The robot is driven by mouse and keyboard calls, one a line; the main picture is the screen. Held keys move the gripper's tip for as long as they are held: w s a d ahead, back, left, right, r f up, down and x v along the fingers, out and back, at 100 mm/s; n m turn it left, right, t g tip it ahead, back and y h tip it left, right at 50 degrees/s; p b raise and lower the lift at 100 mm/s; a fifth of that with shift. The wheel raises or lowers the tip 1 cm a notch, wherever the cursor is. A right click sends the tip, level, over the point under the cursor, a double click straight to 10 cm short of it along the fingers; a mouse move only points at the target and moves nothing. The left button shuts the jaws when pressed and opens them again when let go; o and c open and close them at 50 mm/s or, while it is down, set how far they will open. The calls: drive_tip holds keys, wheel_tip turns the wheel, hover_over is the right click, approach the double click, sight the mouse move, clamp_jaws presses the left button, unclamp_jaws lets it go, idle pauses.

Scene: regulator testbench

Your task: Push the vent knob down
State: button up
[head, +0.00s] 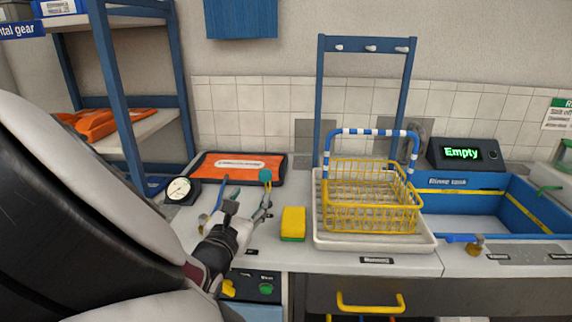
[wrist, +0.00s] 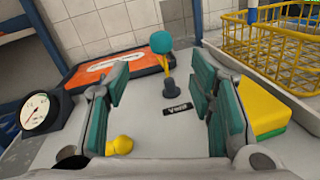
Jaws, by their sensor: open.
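The vent knob (wrist: 162,42) is a teal ball on a thin stem, which rises from a dark base on the counter. A label reading "Vent" (wrist: 177,108) lies in front of the base. The stem leans a little to the left in the wrist view. The knob also shows in the head view (head: 265,175). My gripper (head: 243,195) is open and empty, low over the counter. In the wrist view its two fingers (wrist: 160,82) stand either side of the knob's stem, with the knob beyond them. I see no contact, but the exact gap is hard to judge.
A round gauge (head: 181,190) and an orange mat (head: 215,170) lie behind and left. A yellow sponge (head: 293,222) and a white tray (head: 420,240) with a yellow wire basket (head: 372,208) stand to the right. A small yellow knob (wrist: 120,146) is near my left finger.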

sight(263, 178)
drive_tip(key=w+b, duration=0.1)
drive_tip(key=w, duration=0.3)
drive_tip(key=w+d+b, duration=0.1)
drive_tip(key=w+b, duration=0.1)
drive_tip(key=w, duration=0.2)
drive_tip(key=w+d+b, duration=0.1)
drive_tip(key=w+b, duration=0.1)
drive_tip(key=w, duration=0.2)
drive_tip(key=shift+w+d, duration=0.1)
drive_tip(key=shift+d, duration=0.1)
